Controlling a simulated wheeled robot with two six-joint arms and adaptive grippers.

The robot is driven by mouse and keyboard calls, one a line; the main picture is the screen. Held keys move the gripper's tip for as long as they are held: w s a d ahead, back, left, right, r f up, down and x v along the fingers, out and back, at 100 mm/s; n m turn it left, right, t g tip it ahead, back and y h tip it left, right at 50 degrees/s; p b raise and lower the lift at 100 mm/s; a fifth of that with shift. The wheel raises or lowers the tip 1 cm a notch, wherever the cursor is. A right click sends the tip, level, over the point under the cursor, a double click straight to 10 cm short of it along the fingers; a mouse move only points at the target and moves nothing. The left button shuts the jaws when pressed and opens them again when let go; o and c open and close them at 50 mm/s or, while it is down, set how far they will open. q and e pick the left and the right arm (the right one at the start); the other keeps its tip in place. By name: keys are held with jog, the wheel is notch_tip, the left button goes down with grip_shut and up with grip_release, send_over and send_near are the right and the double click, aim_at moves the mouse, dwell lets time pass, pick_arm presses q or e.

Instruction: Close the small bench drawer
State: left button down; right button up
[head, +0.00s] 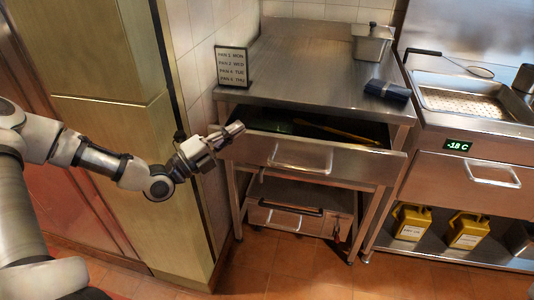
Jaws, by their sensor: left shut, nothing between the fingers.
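The small bench drawer (312,158) under the steel bench is pulled out. Its steel front has a wide bar handle, and a dark inside shows behind it. A long yellow-brown item (335,131) and something dark green (280,126) lie inside. My left gripper (238,129) is shut and empty, with its fingertips at the left end of the drawer front, near its top edge. I cannot tell whether they touch it. My right gripper is not in view.
The bench top (305,65) bears a day-label sign (233,66), a dark folded cloth (388,91) and a steel container (371,43). A toolbox (290,216) sits on the lower shelf. A fryer-like unit (470,100) stands right, with yellow jugs (411,222) below. A cabinet stands left.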

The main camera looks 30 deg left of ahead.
pick_arm(q)
jog(key=s+d+f+n+g+p, duration=0.1)
jog(key=s+d+f+g+p, duration=0.1)
jog(key=s+f+p, duration=0.25)
jog(key=g+y, duration=0.1)
jog(key=g, duration=0.2)
send_near(281, 168)
jog(key=w+d, duration=0.2)
jog(key=d, duration=0.2)
jog(key=shift+w+a+f+n+p, duration=0.1)
jog(key=shift+w+a+f, duration=0.05)
jog(key=shift+w, duration=0.35)
jog(key=shift+w+a+f+n+p, duration=0.1)
jog(key=shift+w+a+f, duration=0.1)
jog(key=shift+w, duration=0.35)
jog(key=shift+w+a+f+n+p, duration=0.1)
jog(key=shift+w+a+f, duration=0.05)
jog(key=shift+w, duration=0.35)
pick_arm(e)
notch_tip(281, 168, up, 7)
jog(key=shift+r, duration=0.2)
